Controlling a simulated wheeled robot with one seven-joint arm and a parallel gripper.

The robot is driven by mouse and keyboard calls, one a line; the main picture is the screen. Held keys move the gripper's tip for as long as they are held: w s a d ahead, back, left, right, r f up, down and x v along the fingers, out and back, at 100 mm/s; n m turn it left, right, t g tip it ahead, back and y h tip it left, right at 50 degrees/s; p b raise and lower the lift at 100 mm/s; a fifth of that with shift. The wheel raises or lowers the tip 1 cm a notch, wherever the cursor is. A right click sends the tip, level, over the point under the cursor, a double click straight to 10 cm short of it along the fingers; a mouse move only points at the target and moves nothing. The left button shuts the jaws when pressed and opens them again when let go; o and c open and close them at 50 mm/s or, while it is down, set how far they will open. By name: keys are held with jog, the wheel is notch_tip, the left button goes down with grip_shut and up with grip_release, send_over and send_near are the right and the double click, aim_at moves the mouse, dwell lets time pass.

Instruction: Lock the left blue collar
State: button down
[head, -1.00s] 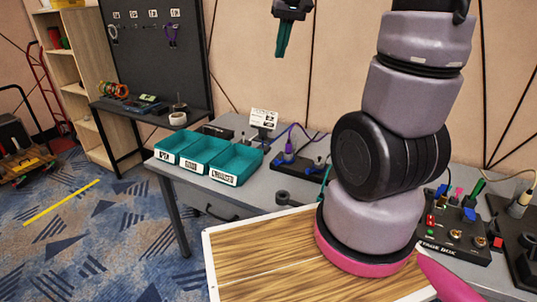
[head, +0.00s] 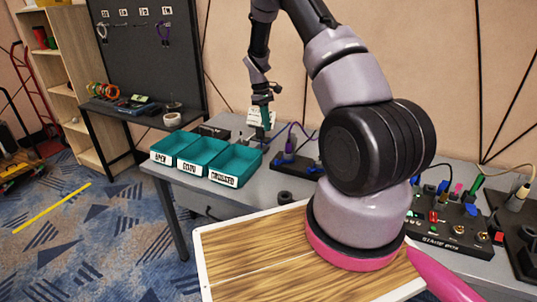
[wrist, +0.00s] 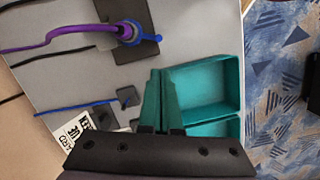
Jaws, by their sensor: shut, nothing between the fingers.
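The left blue collar (head: 284,160) is on a black block on the grey bench, at the foot of an upright purple plug (head: 290,145). In the wrist view, the blue collar (wrist: 150,39) shows around the purple plug's base, with a lever sticking out to the right. A second blue part (head: 312,169) is to its right in the head view. My gripper (wrist: 155,74) has teal fingers, shut and empty, and is apart from the collar. In the head view my gripper (head: 264,130) is left of the plug, near the white sign.
Three teal bins (head: 232,160) stand to the left on the bench. A small black block (wrist: 128,97) with a blue cable and a white sign (wrist: 75,135) are near the fingers. A stage box (head: 450,225) with switches is at the right.

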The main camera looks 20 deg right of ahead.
aim_at(284, 159)
jog(key=f, duration=0.3)
jog(key=shift+w+d+f+n, duration=0.1)
jog(key=shift+w+f+n, duration=0.1)
jog(key=shift+f+n, duration=0.15)
jog(key=f, duration=0.3)
jog(key=s+f, duration=0.1)
jog(key=f, duration=0.2)
jog(key=s+d+f, duration=0.1)
jog(key=f, duration=0.2)
jog(key=shift+s+f, duration=0.1)
jog(key=shift+f, duration=0.25)
